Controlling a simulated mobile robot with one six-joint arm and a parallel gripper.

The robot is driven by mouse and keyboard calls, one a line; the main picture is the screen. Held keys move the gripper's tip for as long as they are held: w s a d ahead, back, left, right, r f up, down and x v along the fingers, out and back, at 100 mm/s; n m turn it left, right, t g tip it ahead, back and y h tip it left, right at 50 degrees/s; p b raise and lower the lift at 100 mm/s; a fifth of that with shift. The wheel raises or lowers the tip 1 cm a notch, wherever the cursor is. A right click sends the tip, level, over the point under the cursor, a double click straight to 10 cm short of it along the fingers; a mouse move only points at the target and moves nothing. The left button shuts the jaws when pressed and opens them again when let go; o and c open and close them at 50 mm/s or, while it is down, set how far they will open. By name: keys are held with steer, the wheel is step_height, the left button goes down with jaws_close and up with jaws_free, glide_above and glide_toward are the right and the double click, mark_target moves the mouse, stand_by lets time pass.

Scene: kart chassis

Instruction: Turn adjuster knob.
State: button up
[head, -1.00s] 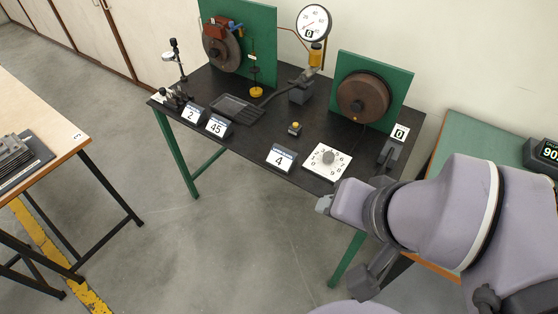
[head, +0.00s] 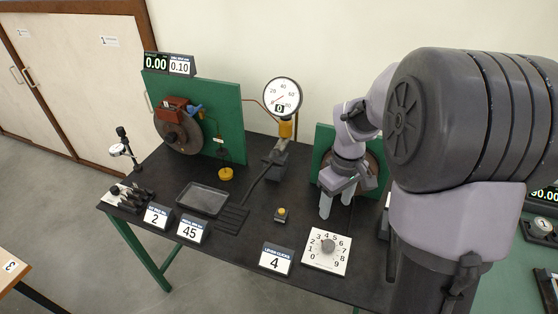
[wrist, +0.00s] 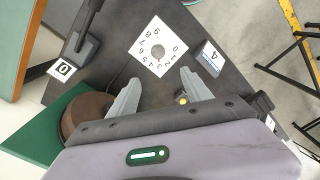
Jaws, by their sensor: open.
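A round grey knob (head: 328,246) sits on a white square dial plate (head: 313,260) with numbers around it, at the front right of the black table. The knob also shows in the wrist view (wrist: 157,51), beyond the fingertips. My gripper (head: 335,207) points down behind the dial plate, above the table. Its fingers are apart with nothing between them; the wrist view (wrist: 160,77) shows the same gap. The gripper does not touch the knob. A small yellow-topped button (head: 281,214) stands left of the gripper.
A round gauge (head: 283,97) stands at the back on the black table (head: 150,225). Green panels with brown discs stand at left (head: 226,115) and behind my gripper. A "4" sign (head: 276,259) stands left of the dial plate. A grey tray (head: 203,198) lies farther left.

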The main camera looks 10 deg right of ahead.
mark_target(328, 244)
steer(key=f+b, duration=0.2)
steer(key=f, duration=0.4)
steer(key=f+b, duration=0.2)
steer(key=f, duration=0.4)
steer(key=f+b, duration=0.3)
steer(key=f, duration=0.3)
steer(key=shift+s+d+f, duration=0.1)
steer(key=shift+s+d, duration=0.05)
steer(key=shift+d, duration=0.15)
jaws_close()
